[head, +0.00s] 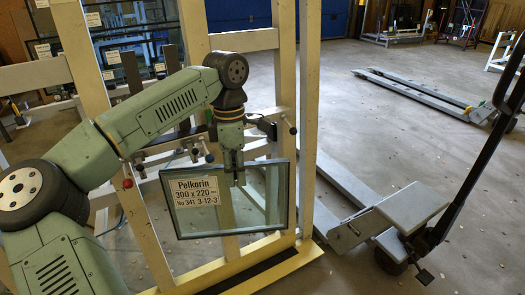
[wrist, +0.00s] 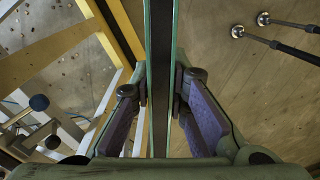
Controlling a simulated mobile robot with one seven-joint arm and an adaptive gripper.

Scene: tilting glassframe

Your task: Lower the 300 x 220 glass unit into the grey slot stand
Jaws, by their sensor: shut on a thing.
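The 300 x 220 glass unit (head: 262,210), a dark-edged pane with a white label reading "Pelkorin 300 x 220", hangs upright in the head view. My gripper (head: 239,178) is shut on its top edge from above. In the wrist view the unit (wrist: 160,40) shows edge-on as a narrow green-rimmed strip running up the picture, between the two purple-padded fingers of my gripper (wrist: 161,95). The unit hangs in front of the cream-coloured frame. I cannot make out the grey slot stand for certain in either view.
A tall cream frame (head: 309,110) with a yellow base (head: 225,264) stands close behind the unit. Dark clamps with knobs (head: 262,126) sit on it. A pallet truck (head: 410,212) stands at right, and grey forks (head: 420,92) lie farther back. Open floor lies between them.

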